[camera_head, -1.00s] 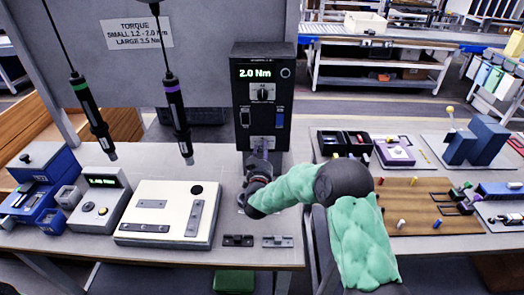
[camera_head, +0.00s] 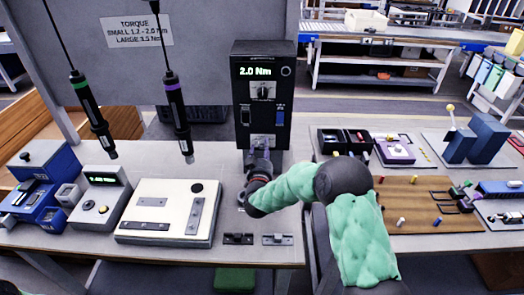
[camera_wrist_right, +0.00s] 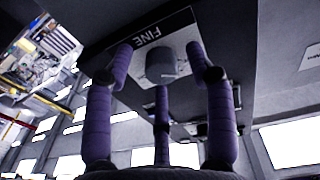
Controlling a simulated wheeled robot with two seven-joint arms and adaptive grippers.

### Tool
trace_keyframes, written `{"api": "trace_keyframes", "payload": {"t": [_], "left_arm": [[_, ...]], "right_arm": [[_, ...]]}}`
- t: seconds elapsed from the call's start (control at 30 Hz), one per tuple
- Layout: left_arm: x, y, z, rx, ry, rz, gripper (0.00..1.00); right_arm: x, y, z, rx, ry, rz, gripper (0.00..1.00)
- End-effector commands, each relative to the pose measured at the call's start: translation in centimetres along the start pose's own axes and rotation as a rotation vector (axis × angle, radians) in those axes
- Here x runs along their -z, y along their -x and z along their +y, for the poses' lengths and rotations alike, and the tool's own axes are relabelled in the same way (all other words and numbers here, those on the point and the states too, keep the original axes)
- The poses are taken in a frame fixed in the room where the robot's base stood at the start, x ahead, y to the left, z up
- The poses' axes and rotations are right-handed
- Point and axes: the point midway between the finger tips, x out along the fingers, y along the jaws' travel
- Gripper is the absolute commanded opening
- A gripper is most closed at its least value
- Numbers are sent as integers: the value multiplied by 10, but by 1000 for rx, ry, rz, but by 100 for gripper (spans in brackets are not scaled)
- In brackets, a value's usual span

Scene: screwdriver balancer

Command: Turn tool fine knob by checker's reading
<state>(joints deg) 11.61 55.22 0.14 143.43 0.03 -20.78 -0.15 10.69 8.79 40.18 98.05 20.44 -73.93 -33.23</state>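The black tower (camera_head: 244,112) stands at the back of the table; its green display (camera_head: 255,71) reads 2.0 Nm. The fine knob (camera_wrist_right: 160,62), a grey round knob beside a FINE label, shows in the wrist view. My right gripper (camera_wrist_right: 163,80) has its purple fingers spread around this knob, with gaps visible between fingers and knob. In the head view the gripper (camera_head: 261,148) covers the lower front of the tower. The grey checker box (camera_head: 98,205) at left has a small green display (camera_head: 103,180), too small to read. My left gripper is not in view.
Two hanging screwdrivers, one green-banded (camera_head: 92,115) and one purple-banded (camera_head: 178,118), hang left of the tower. A white plate block (camera_head: 168,213) and a blue device (camera_head: 45,185) are at left. A wooden board (camera_head: 415,222) with small parts is at right.

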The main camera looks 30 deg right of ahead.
Motion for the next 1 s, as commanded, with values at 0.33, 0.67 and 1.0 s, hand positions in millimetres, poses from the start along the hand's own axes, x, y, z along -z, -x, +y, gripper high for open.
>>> {"api": "trace_keyframes", "payload": {"t": [0.33,0.67,1.0], "left_arm": [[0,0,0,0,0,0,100],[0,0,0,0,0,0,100],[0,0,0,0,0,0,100]], "right_arm": [[2,20,0,1,-1,2,55],[1,84,-1,2,-1,1,55],[0,119,0,1,0,2,55]]}}
